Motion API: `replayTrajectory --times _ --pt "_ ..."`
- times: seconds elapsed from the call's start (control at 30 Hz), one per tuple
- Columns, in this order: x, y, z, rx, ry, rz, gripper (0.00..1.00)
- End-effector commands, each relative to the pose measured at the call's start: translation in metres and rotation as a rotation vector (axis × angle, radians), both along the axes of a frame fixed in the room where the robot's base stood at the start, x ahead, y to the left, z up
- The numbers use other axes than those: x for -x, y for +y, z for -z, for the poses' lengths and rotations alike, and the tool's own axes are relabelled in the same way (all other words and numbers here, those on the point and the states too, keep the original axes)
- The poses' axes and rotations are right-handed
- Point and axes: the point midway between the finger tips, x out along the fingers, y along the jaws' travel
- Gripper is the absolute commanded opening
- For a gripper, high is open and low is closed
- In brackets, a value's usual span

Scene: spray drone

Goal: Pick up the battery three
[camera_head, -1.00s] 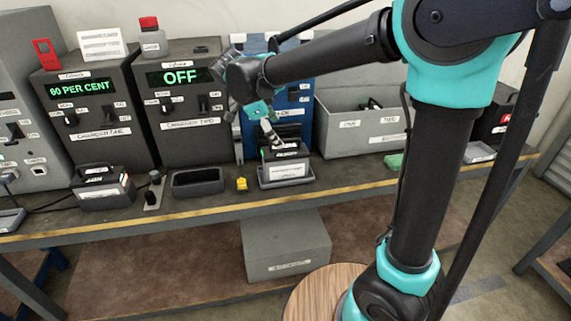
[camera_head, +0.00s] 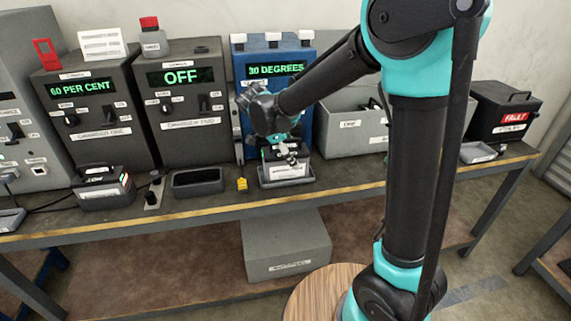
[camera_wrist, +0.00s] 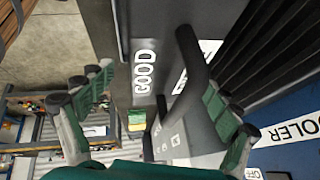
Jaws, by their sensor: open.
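A dark battery (camera_head: 290,161) with a white front label sits in a shallow grey tray (camera_head: 288,182) in front of the blue cooler. I cannot read its number. My gripper (camera_head: 284,150) is right above it in the head view and covers its top. In the wrist view my gripper (camera_wrist: 160,100) has its two fingers spread, with the battery's black handle (camera_wrist: 194,65) between them, nearer the right finger. The battery's dark top (camera_wrist: 148,28) carries a label reading GOOD. I cannot tell whether the fingers touch the handle.
The blue cooler (camera_head: 301,105), reading 30 DEGREES, stands close behind my gripper. To the left are an empty dark tray (camera_head: 198,183), a yellow tag (camera_head: 242,184) and another battery (camera_head: 101,190). A grey bin (camera_head: 345,135) and a FAULT box (camera_head: 500,112) stand right.

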Motion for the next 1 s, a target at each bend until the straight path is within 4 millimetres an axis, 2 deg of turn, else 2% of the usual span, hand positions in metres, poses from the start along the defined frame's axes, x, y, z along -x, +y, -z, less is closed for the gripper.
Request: replayTrajectory --times 0.13,0.8,1.0 --pt "0.0000 0.0002 -0.0002 0.000 0.000 0.000 0.88" --pt "0.0006 0.0003 -0.0002 -0.001 0.001 0.000 0.05" --pt "0.0005 -0.0001 -0.0010 0.001 0.000 0.000 0.05"
